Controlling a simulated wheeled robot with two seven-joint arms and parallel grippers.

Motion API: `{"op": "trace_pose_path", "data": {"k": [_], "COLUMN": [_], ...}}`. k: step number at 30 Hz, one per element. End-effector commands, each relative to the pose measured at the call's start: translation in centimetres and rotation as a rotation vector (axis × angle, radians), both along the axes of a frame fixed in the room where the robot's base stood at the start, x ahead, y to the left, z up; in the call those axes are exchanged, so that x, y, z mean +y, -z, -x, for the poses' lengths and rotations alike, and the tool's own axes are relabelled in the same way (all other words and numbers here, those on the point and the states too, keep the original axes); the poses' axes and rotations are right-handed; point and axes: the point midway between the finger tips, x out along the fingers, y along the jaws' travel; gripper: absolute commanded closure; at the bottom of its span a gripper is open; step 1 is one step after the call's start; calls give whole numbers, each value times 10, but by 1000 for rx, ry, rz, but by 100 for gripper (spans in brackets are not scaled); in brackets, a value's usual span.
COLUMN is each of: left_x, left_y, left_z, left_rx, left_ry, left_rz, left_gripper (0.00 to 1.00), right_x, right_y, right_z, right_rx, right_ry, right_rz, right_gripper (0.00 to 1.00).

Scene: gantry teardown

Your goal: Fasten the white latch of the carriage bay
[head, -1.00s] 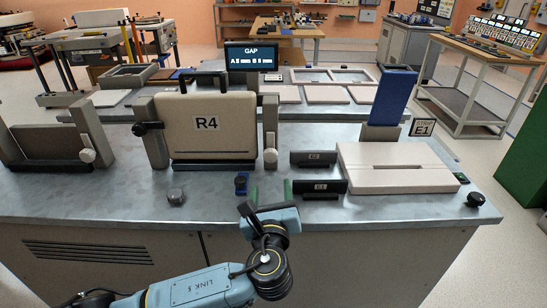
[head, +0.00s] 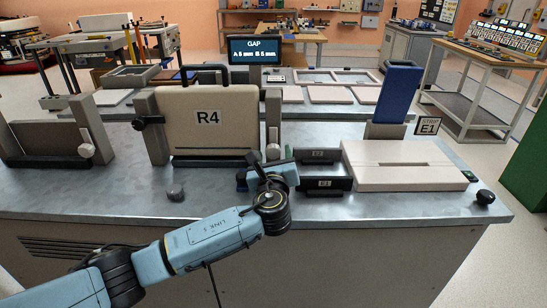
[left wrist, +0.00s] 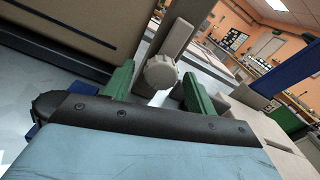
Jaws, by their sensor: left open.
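The carriage bay holds the cream R4 panel (head: 208,118) upright between two grey posts. The white latch (head: 273,151) is a pale round knob low on the bay's right post, partly hidden by my arm. A black knob (head: 139,123) is on the left post. My left gripper (head: 272,164) is in front of the white latch, its fingers mostly hidden in the head view. In the left wrist view its green fingers (left wrist: 158,84) stand open, and the white latch (left wrist: 160,71) shows between and beyond them. Contact cannot be told. My right gripper is not in view.
Two dark blocks, E2 (head: 318,156) and E1 (head: 324,184), sit right of my gripper. Beyond them are a white slotted block (head: 400,175) and a blue upright (head: 399,92).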

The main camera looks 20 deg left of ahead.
Motion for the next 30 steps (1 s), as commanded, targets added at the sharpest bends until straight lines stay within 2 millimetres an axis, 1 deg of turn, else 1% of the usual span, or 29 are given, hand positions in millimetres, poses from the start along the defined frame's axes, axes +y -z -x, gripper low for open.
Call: {"op": "trace_pose_path", "data": {"k": [3,13,14,23,30], "left_x": [0,0,0,-1,-2], "left_y": [0,0,0,0,0], "left_z": [0,0,0,0,1], "left_rx": [0,0,0,-11,-50], "left_ry": [0,0,0,0,0], "left_rz": [0,0,0,42,179], "left_gripper": [43,86,88,88,88], "right_x": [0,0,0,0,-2], "right_y": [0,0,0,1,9], "right_z": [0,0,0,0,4], "right_rx": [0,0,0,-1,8], "right_ry": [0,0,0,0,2], "right_rz": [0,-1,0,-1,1], "right_gripper": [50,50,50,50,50]}}
